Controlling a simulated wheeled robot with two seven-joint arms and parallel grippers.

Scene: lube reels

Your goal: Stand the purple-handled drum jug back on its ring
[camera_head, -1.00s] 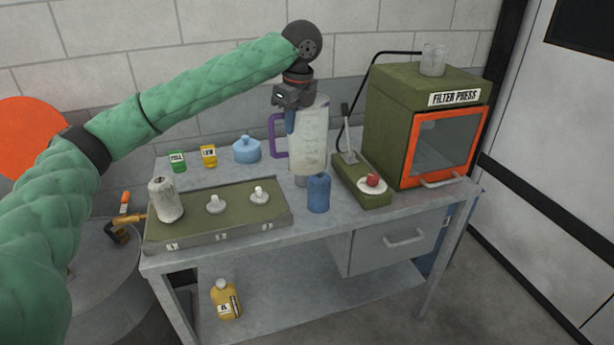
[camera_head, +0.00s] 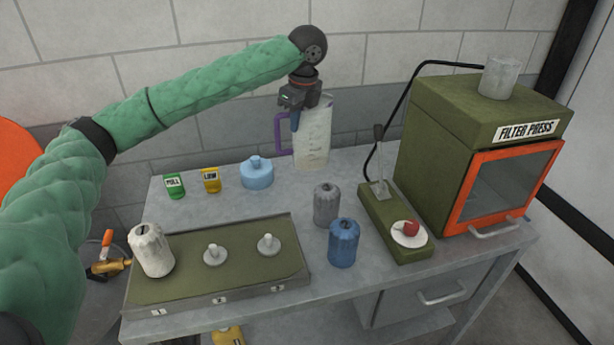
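The drum jug (camera_head: 314,145) is tall and translucent, with a purple handle on its left side. It looks upright in front of the wall at the back of the bench. My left gripper (camera_head: 296,121) comes down over its upper left, near the handle, and appears shut on it. One blue finger shows; the other is hidden. The jug seems to be held above the bench top, though the gap under its base is hard to judge. I cannot make out a ring for the jug. My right gripper is not in view.
On the bench (camera_head: 225,218) stand a grey canister (camera_head: 326,206), a blue canister (camera_head: 343,243), a pegged green tray (camera_head: 240,262) holding a pale canister (camera_head: 151,251), a light-blue jar (camera_head: 257,174), a lever base (camera_head: 389,222) and the filter press (camera_head: 460,160).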

